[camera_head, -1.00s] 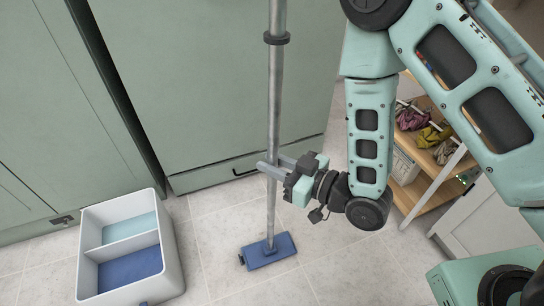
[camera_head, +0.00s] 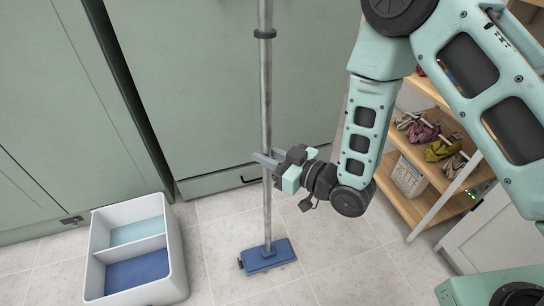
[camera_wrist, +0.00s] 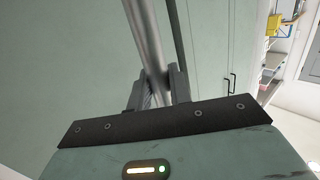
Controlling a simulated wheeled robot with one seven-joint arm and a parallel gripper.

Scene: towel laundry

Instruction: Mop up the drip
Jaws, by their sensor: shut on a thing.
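The mop has a long grey metal handle (camera_head: 266,100) with a dark collar near the top, and a flat blue head (camera_head: 267,256) on the tiled floor. The handle stands nearly upright. My gripper (camera_head: 266,160) is shut on the handle, well above the head. In the wrist view the handle (camera_wrist: 148,40) runs up between the fingers of my gripper (camera_wrist: 158,90). No drip can be made out on the floor. Whether the mop head presses on the floor or hovers just above it is hard to tell.
A white two-part bucket (camera_head: 178,262) with light-blue and dark-blue compartments stands at left. Green cabinets (camera_head: 230,90) rise behind the mop. A wooden shelf (camera_head: 425,205) with cloths and a basket stands at right. Pale floor tiles (camera_head: 340,262) lie open between them.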

